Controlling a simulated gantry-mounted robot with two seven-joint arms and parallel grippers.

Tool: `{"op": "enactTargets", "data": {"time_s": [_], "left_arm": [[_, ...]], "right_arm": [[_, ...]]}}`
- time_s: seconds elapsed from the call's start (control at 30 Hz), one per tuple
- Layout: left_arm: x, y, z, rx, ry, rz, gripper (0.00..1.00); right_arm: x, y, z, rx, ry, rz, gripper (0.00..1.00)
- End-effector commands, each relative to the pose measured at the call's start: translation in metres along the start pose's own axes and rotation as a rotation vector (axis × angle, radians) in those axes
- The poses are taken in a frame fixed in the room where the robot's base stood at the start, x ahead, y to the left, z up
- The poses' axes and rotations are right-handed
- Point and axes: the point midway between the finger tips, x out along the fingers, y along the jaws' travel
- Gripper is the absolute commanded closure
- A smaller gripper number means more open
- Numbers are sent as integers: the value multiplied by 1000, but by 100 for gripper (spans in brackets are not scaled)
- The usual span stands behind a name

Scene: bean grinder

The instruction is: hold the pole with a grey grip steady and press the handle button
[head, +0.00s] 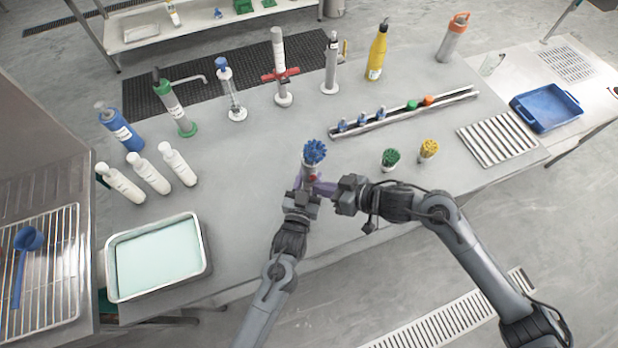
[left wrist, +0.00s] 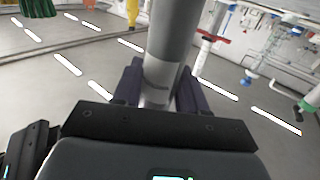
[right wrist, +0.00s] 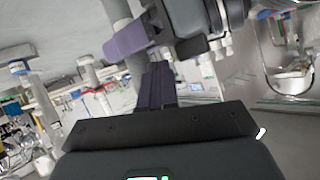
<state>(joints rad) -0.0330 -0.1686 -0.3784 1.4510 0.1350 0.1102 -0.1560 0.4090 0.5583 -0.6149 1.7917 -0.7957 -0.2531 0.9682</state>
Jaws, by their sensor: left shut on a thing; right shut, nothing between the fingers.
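A grey pole (left wrist: 172,40) stands between the purple fingers of my left gripper (left wrist: 155,92), which is shut on it. In the head view the pole is topped by a blue tufted head (head: 314,151), and a small red part (head: 312,178) shows below it. My left gripper (head: 305,188) is at the table's front edge. My right gripper (head: 325,188) is shut and empty, its fingertips close beside the pole from the right. In the right wrist view its purple fingers (right wrist: 156,85) are together, close to the pole (right wrist: 117,12). Contact cannot be told, and a button is not clear.
Green (head: 390,158) and yellow (head: 429,148) tufted heads stand to the right. Behind is a rail (head: 400,112) with small coloured pieces. White bottles (head: 177,165) and a tray (head: 157,257) are at left. Several tall dispensers line the back.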

Motion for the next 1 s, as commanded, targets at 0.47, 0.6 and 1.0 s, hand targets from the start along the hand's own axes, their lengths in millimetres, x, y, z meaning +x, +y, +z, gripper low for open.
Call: {"op": "enactTargets", "data": {"time_s": [0.47, 0.6, 1.0], "left_arm": [[0, 0, 0, -1, -1, 0, 94], [0, 0, 0, -1, -1, 0, 94], [0, 0, 0, 0, -1, 0, 94]], "right_arm": [[-8, -6, 7, 1, -1, 0, 100], [-18, -13, 14, 1, -2, -1, 100], [-40, -30, 30, 0, 0, -1, 100]]}}
